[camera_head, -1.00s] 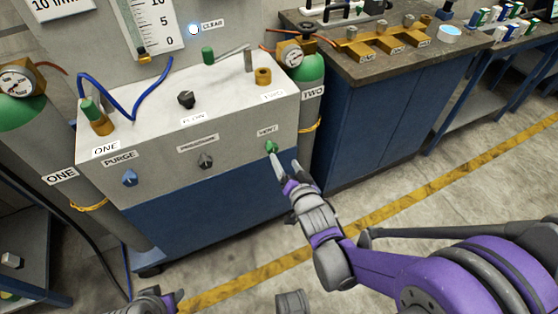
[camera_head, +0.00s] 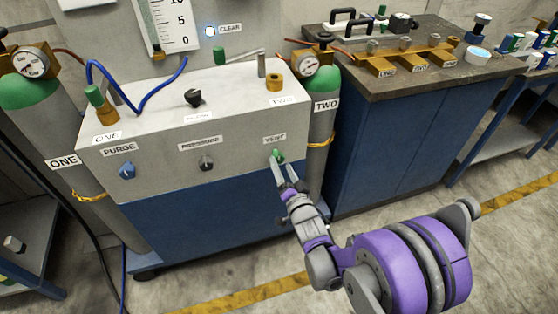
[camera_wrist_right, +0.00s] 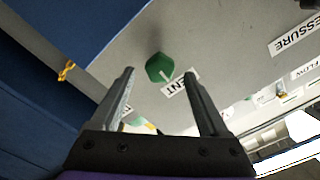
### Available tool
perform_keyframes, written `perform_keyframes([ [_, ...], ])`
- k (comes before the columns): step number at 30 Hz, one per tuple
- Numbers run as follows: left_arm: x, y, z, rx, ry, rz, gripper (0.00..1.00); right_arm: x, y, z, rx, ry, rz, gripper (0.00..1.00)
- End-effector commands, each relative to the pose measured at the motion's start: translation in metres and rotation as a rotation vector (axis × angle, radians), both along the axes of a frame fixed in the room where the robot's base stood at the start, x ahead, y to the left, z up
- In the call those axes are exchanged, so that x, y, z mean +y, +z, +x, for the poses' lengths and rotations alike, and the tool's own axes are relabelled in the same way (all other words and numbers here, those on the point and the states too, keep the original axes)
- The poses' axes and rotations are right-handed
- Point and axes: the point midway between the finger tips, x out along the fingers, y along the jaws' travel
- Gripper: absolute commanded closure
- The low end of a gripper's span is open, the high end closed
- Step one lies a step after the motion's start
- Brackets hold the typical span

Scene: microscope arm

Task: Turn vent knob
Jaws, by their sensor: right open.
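The vent knob (camera_head: 278,155) is green and sits on the front face of the grey panel box, under the VENT label (camera_head: 274,138). In the right wrist view the green knob (camera_wrist_right: 159,67) shows whole, with a pale mark on its edge, beyond the fingertips. My right gripper (camera_head: 284,173) is just below and in front of the knob. Its two fingers (camera_wrist_right: 160,80) are apart with nothing between them, and the knob lies roughly in line with the gap. I cannot tell if a fingertip touches it. My left gripper is not in view.
The blue PURGE knob (camera_head: 127,170) and dark PRESSURE knob (camera_head: 206,162) share the front face. A dark FLOW knob (camera_head: 194,97) is on top. Gas cylinder TWO (camera_head: 322,120) stands close right of the box, cylinder ONE (camera_head: 60,150) at left. A blue cabinet (camera_head: 410,140) stands at right.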

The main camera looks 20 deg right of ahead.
Motion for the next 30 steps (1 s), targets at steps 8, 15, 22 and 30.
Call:
perform_keyframes([
  [8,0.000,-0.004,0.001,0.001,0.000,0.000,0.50,0.001,0.000,0.032,0.000,0.000,0.000,0.22],
  [15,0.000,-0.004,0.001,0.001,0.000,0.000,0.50,0.001,0.000,0.035,0.000,0.000,0.000,0.22],
  [22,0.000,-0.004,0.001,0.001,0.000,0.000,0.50,0.001,0.000,0.035,0.000,0.000,0.000,0.47],
  [30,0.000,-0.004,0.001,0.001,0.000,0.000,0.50,0.001,0.000,0.035,0.000,0.000,0.000,0.96],
])
